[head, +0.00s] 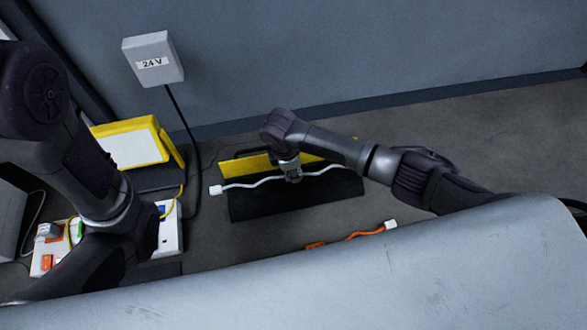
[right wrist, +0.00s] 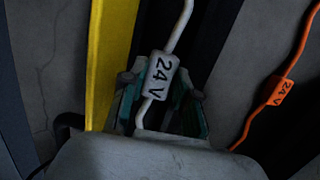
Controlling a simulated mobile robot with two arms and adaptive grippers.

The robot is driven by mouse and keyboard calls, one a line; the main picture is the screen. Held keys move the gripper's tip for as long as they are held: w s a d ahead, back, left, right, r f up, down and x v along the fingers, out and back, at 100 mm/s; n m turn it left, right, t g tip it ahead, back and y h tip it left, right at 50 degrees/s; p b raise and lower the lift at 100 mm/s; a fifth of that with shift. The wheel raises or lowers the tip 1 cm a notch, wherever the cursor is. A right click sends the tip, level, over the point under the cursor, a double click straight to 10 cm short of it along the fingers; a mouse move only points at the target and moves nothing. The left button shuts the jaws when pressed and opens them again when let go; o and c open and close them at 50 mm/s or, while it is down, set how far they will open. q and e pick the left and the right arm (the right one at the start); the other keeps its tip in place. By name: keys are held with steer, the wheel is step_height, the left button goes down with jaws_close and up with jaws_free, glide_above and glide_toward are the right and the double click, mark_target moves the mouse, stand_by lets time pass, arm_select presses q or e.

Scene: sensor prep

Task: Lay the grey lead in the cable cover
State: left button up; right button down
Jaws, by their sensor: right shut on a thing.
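The grey lead (head: 240,185) is a pale, wavy cable with a white plug at its left end. It stretches across the cable cover, which has a dark body (head: 290,203) and a yellow strip (head: 245,166) along its back. My right gripper (head: 291,173) is shut on the lead. In the right wrist view its fingers (right wrist: 160,88) close around the lead at a white tag (right wrist: 162,75) reading 24 V. I cannot tell whether the lead touches the cover. My left arm shows at the left, but its gripper is out of view.
An orange lead (head: 368,234) lies in front of the cover, with a 24 V tag (right wrist: 281,91) in the right wrist view. A 24 V wall box (head: 153,58), a yellow-framed panel (head: 130,146) and a power strip (head: 167,232) are at the left. Bare floor lies to the right.

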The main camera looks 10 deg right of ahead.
steer(key=shift+f+b, duration=0.75)
steer(key=shift+f, duration=1)
steer(key=c, duration=0.8)
jaws_free()
steer(key=shift+o, duration=0.2)
steer(key=shift+r, duration=0.1)
